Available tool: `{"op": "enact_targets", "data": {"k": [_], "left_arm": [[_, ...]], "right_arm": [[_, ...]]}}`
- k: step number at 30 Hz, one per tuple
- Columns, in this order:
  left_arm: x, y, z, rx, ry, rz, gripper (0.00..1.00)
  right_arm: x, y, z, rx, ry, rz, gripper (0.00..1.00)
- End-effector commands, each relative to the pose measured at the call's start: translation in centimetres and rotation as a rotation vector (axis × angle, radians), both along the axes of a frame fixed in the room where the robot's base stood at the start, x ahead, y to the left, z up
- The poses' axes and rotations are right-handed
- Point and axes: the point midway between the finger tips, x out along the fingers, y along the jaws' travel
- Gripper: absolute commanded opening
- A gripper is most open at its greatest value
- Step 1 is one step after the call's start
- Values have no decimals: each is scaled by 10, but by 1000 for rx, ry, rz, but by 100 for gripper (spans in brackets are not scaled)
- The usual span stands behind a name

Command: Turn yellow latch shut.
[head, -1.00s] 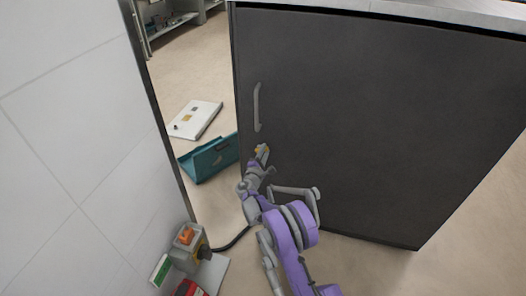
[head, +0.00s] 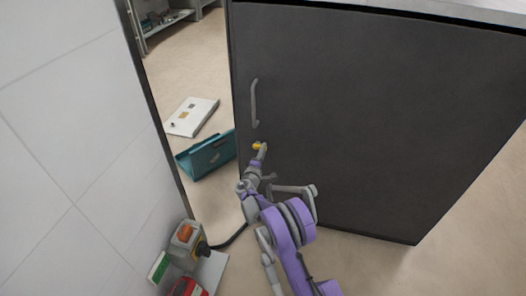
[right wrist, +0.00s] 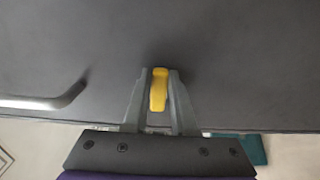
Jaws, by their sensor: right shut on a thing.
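The yellow latch (head: 258,145) sits on the dark grey door panel (head: 380,110), near its left edge and below the grey handle (head: 254,103). In the right wrist view the latch (right wrist: 158,89) is between the two grey fingers of my right gripper (right wrist: 158,95), its long side running along the fingers. My right gripper (head: 260,153) is shut on the latch, and the fingers cover part of its sides. The handle (right wrist: 50,102) also shows at the left of the right wrist view. My left gripper is in neither view.
A teal toolbox (head: 207,155) and a white panel (head: 191,116) lie on the floor left of the door. A grey box with an orange switch (head: 186,234) and a red item (head: 188,287) are at bottom left. A white tiled wall (head: 70,130) stands at left.

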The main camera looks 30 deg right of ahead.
Motion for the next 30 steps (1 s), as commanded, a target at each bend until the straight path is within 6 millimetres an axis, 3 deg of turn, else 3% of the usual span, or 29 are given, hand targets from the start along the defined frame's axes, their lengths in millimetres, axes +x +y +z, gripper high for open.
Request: {"op": "enact_targets", "data": {"k": [9, 10, 15, 24, 30], "left_arm": [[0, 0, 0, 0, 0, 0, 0], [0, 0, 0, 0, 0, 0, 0], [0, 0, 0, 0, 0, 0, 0], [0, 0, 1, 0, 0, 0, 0], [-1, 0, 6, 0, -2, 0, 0]], "right_arm": [[0, 1, 0, 3, -2, 1, 0], [0, 1, 0, 3, -2, 1, 28], [0, 0, 0, 2, -1, 1, 55], [-1, 2, 0, 1, 0, 1, 55], [-18, 22, 1, 2, -1, 3, 55]]}}
